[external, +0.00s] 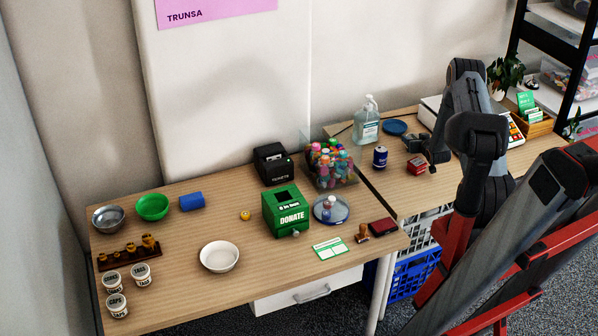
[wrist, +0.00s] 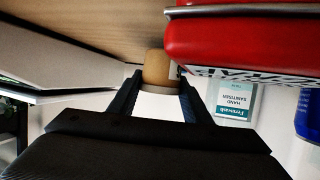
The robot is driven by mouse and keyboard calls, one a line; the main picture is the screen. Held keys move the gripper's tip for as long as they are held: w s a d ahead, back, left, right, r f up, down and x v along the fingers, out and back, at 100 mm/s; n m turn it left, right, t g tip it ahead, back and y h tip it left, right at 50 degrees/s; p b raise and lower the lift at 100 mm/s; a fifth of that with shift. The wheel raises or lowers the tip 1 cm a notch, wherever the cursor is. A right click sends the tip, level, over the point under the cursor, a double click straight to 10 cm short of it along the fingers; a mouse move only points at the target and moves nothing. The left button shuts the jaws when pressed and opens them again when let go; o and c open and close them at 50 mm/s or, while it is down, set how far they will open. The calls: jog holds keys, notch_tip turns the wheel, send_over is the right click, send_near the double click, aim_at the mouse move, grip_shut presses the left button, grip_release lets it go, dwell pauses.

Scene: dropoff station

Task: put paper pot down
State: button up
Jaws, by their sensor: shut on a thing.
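My gripper (wrist: 158,82) is shut on a small tan-brown piece, which I take to be the paper pot (wrist: 156,66). It sits between the two fingertips in the wrist view, and its lower part is hidden. In the external view my gripper (external: 428,148) is low over the right-hand table (external: 405,190), beside a red box (external: 417,165). The pot cannot be made out there. Whether it touches the table I cannot tell.
The red box also shows large and close in the wrist view (wrist: 240,45). A dark blue can (external: 380,157), a sanitiser bottle (external: 367,122) and a blue dish (external: 395,127) stand left of my gripper. Bare tabletop lies in front of the red box.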

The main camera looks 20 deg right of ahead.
jog(key=shift+f, duration=0.4)
jog(key=shift+f, duration=0.2)
jog(key=o, duration=1.1)
